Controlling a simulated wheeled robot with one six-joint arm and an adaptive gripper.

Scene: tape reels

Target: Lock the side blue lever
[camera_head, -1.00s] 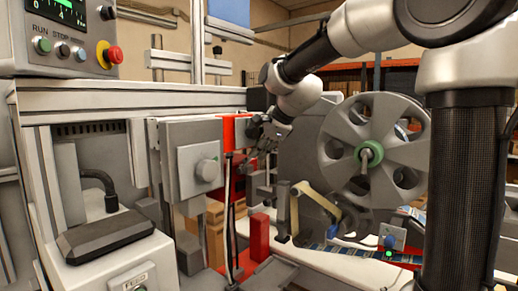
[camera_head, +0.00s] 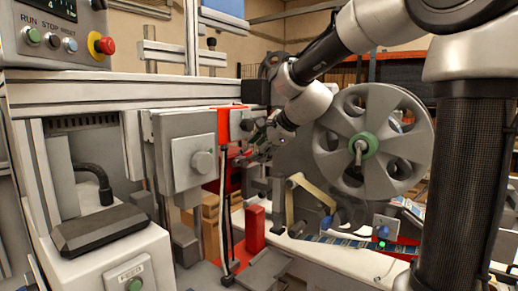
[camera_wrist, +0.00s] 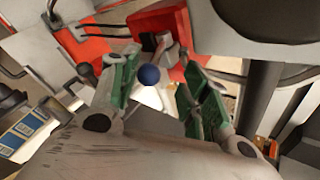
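The blue lever shows as a round dark-blue knob (camera_wrist: 149,74) in the wrist view. It is between the green-padded fingers of my gripper (camera_wrist: 157,76), near their tips, with a visible gap on both sides. My gripper is open and not closed on the knob. Its depth between the fingers is hard to judge. In the head view my gripper (camera_head: 258,152) is beside the red bracket, left of the large reel. The knob is not clearly seen there, and the lever's shaft is mostly hidden in both views.
A grey reel with a green hub (camera_head: 364,146) stands right of my gripper. A red block (camera_head: 254,229) is below. A red part (camera_wrist: 158,22) lies beyond the fingers.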

